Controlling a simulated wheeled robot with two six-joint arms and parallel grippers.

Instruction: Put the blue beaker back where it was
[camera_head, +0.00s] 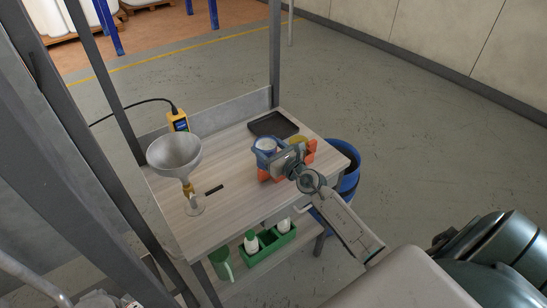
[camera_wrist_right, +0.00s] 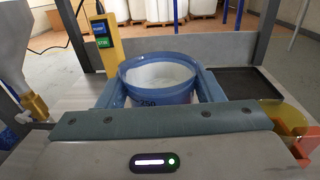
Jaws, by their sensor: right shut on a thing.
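The blue beaker (camera_head: 262,144) is at the orange holder (camera_head: 311,149) near the right side of the wooden table. In the right wrist view, the blue beaker (camera_wrist_right: 157,92) stands upright between my two fingers, shows a "250" mark and has whitish contents. My right gripper (camera_head: 271,154) is shut on it. The orange holder also shows at the right edge of the wrist view (camera_wrist_right: 304,150), beside a yellow vessel (camera_wrist_right: 283,113). My gripper hides the beaker's lower part and much of the holder, so I cannot tell whether the beaker touches it. My left gripper is not in view.
A black tray (camera_head: 274,123) lies behind the beaker. A metal funnel (camera_head: 174,152) stands at the table's left, near a yellow device (camera_head: 178,121). Metal posts frame the table (camera_head: 227,208). Below are a green caddy (camera_head: 266,250) with bottles and a blue bin (camera_head: 347,177).

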